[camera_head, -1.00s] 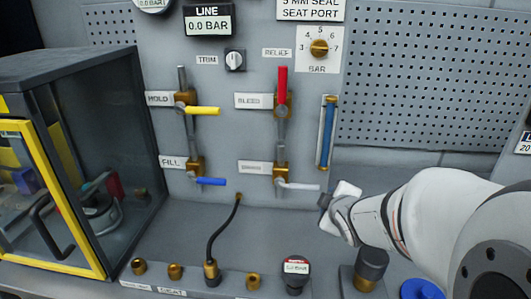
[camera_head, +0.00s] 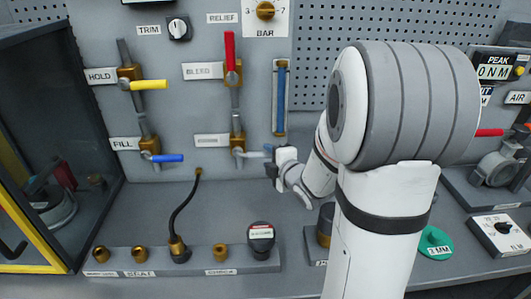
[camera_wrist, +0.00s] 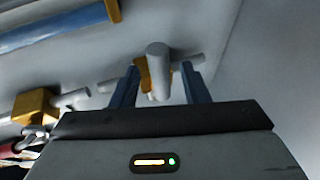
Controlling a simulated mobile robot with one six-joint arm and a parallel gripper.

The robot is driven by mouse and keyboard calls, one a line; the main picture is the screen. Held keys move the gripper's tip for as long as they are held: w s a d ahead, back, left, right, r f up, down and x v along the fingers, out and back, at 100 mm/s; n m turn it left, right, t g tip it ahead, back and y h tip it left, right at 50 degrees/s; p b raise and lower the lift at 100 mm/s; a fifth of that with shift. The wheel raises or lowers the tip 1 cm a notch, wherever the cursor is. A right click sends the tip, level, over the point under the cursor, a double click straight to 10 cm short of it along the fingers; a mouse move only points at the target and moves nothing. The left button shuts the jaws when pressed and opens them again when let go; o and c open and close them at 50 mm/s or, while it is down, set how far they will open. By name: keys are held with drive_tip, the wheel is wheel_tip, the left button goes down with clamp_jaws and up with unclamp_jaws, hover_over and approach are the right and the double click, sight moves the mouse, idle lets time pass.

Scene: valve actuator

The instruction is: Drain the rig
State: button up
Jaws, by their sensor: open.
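The lower right valve on the panel has a pale grey lever (camera_head: 252,154) pointing right, crosswise to its upright pipe. Its label (camera_head: 211,141) is too faint to read. My gripper (camera_head: 268,160) is at the free end of this lever. In the wrist view my open gripper (camera_wrist: 160,70) has a finger on each side of a pale round bar (camera_wrist: 158,58), which looks like that lever seen end-on, with brass behind it. I cannot tell whether a finger touches it. The red BLEED lever (camera_head: 230,50) points up. The yellow HOLD lever (camera_head: 149,85) and blue FILL lever (camera_head: 167,158) point right.
A blue-filled sight tube (camera_head: 281,97) stands just above my gripper. A hose (camera_head: 183,208) rises from the fitting block along the bench. A gauge-like black knob (camera_head: 261,238) and a brass-and-black post (camera_head: 325,225) stand below. A yellow-framed cabinet is at left.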

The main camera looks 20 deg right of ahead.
drive_tip(key=shift+x, duration=1.35)
clamp_jaws()
